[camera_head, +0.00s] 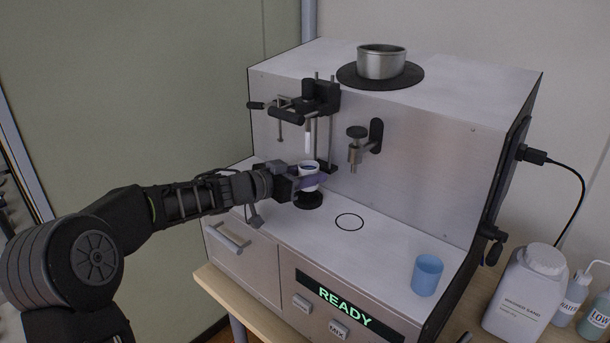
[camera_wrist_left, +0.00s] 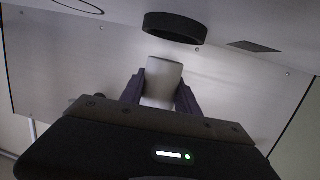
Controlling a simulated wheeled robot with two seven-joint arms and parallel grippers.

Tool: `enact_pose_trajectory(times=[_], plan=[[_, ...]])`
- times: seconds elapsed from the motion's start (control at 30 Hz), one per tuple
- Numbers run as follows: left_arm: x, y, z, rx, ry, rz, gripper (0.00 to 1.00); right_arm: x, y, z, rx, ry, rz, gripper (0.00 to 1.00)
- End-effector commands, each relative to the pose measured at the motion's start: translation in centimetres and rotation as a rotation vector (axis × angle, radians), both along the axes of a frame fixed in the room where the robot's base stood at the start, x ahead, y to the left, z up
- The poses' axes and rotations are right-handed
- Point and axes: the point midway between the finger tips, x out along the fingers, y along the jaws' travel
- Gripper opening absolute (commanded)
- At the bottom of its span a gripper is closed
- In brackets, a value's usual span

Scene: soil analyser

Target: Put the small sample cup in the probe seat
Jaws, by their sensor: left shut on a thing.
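The small sample cup (camera_head: 308,169) is white and round, held above the black probe seat (camera_head: 309,201) on the analyser's deck. My left gripper (camera_head: 311,180) is shut on the cup, with a finger across its side. In the left wrist view the cup (camera_wrist_left: 164,80) sits between my two fingers (camera_wrist_left: 160,92), and the black ring-shaped seat (camera_wrist_left: 174,28) is close to its end, with a gap that looks small. A thin white probe (camera_head: 308,141) hangs above the cup. My right gripper is not in view.
A blue cup (camera_head: 427,275) stands at the deck's right, and a thin black circle (camera_head: 349,222) marks the bare deck. A knobbed nozzle (camera_head: 356,149) juts from the panel right of the probe. A metal pan (camera_head: 381,62) sits on top. Bottles (camera_head: 526,294) stand at the right.

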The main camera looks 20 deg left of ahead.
Motion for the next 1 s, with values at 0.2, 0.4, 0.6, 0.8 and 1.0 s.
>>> enact_pose_trajectory(times=[0.2, 0.4, 0.6, 0.8, 1.0], plan=[[-0.1, 0.2, -2.7, 0.000, 0.005, 0.003, 0.00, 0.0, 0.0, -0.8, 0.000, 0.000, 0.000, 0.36], [-0.1, 0.1, -3.4, 0.000, 0.002, 0.002, 0.00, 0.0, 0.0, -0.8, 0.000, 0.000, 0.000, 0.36], [-0.1, 0.1, -3.3, 0.000, 0.002, 0.002, 0.00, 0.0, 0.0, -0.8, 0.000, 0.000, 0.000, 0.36], [-0.1, 0.2, -3.7, 0.001, 0.003, 0.002, 0.39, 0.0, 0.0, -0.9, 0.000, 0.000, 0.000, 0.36], [-0.1, 0.1, -3.7, 0.001, 0.003, 0.002, 0.56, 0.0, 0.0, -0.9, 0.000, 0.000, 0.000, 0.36]])
